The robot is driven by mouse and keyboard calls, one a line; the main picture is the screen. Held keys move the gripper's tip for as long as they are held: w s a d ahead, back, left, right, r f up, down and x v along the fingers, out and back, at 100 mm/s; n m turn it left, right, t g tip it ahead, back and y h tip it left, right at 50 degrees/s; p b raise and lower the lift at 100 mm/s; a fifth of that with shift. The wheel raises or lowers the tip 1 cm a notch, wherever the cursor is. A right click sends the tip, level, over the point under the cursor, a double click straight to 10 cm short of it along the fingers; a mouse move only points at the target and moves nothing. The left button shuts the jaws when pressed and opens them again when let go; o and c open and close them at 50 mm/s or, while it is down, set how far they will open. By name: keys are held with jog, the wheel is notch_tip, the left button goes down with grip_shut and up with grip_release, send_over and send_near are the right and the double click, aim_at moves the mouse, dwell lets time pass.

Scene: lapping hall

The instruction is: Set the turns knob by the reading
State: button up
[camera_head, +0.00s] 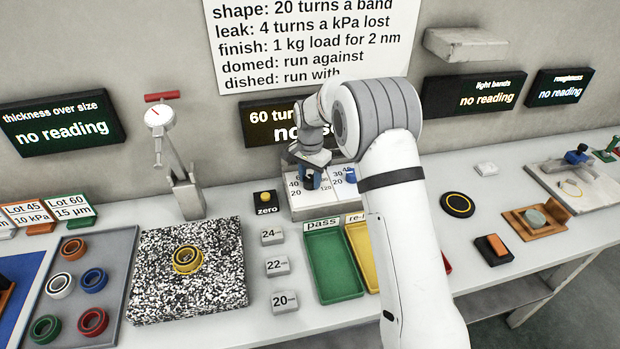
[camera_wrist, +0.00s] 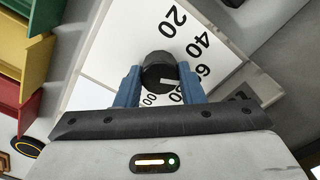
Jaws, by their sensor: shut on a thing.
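The turns knob (camera_wrist: 158,68) is black and round with a white pointer mark. It sits on a white dial face (camera_wrist: 110,55) with 20, 40 and other numbers partly hidden. In the wrist view its white mark lies to the right of the knob's middle. My gripper (camera_wrist: 160,82) has its two blue fingers on either side of the knob, shut on it. In the head view my gripper (camera_head: 311,178) is over the left dial of the knob box (camera_head: 310,210).
A blue knob (camera_head: 350,176) stands on the right dial. The rule board (camera_head: 310,40) says 20 turns a band and 4 turns a kPa lost. Other displays (camera_head: 60,122) read "no reading". A yellow zero button (camera_head: 265,199) and green pass tray (camera_head: 333,265) stand close by.

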aim_at(310, 178)
jog(key=shift+m, duration=0.4)
jog(key=o, duration=1)
notch_tip(310, 178, up, 7)
jog(key=shift+r+b, duration=0.2)
jog(key=shift+b, duration=0.1)
jog(key=shift+r, duration=0.2)
